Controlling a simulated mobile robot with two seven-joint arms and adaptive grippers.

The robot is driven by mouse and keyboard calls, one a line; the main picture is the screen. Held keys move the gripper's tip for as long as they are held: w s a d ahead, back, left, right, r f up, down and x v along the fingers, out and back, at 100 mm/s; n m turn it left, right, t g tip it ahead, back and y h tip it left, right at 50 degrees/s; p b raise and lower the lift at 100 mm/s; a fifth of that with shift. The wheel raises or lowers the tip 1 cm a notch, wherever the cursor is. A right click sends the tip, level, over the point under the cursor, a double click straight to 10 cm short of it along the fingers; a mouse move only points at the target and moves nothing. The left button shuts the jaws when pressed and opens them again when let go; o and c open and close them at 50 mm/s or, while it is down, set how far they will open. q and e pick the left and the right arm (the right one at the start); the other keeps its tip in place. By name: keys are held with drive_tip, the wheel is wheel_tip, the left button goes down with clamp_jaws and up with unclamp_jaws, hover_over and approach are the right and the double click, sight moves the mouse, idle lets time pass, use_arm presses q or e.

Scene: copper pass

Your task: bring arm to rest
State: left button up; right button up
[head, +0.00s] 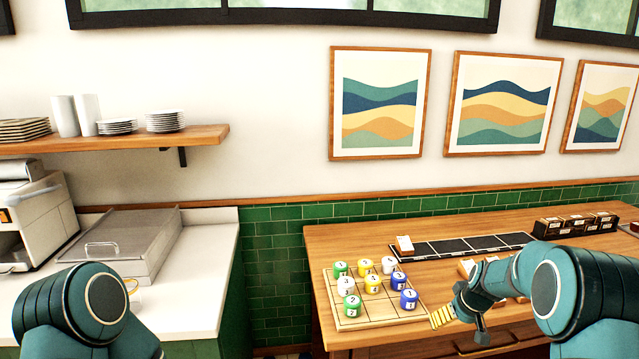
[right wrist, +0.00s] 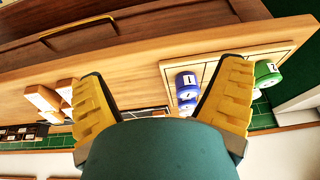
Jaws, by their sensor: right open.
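My right gripper (head: 458,316) is at the right of the head view, by the front right corner of the wooden board. Its yellow-padded fingers are spread wide in the right wrist view (right wrist: 165,100), with nothing between them. The right arm (head: 575,295) comes in from the right over the wooden table. My left arm (head: 85,310) shows at the lower left, in front of the white counter; its gripper is out of view.
A gridded board (head: 375,318) on the wooden table (head: 318,243) holds several numbered green, yellow, white and blue pieces. A black strip (head: 470,246) lies behind it, with dark boxes (head: 575,224) at the back right. A steel-lidded unit (head: 130,240) stands on the left counter.

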drive_tip(key=s+a+f+m+g, duration=0.1)
drive_tip(key=s+a+f, duration=0.3)
drive_tip(key=f, duration=0.3)
drive_tip(key=s+a+f, duration=0.4)
drive_tip(key=a+f, duration=0.1)
drive_tip(key=f, duration=0.1)
use_arm(q)
wheel_tip(320, 180, down, 3)
drive_tip(key=shift+w+r+b, duration=0.15)
drive_tip(key=shift+r+b, duration=0.05)
drive_tip(key=shift+b, duration=0.9)
use_arm(e)
drive_tip(key=s+a+f+m+y, duration=0.1)
drive_tip(key=s+a+f, duration=0.2)
drive_tip(key=s+a, duration=0.4)
drive_tip(key=s+a+f+m+g+y, duration=0.1)
drive_tip(key=s+a+f+y, duration=0.1)
drive_tip(key=s+a, duration=0.6)
drive_tip(key=s+f, duration=0.1)
drive_tip(key=s, duration=0.5)
drive_tip(key=shift+s+f, duration=0.25)
drive_tip(key=shift+f, duration=0.05)
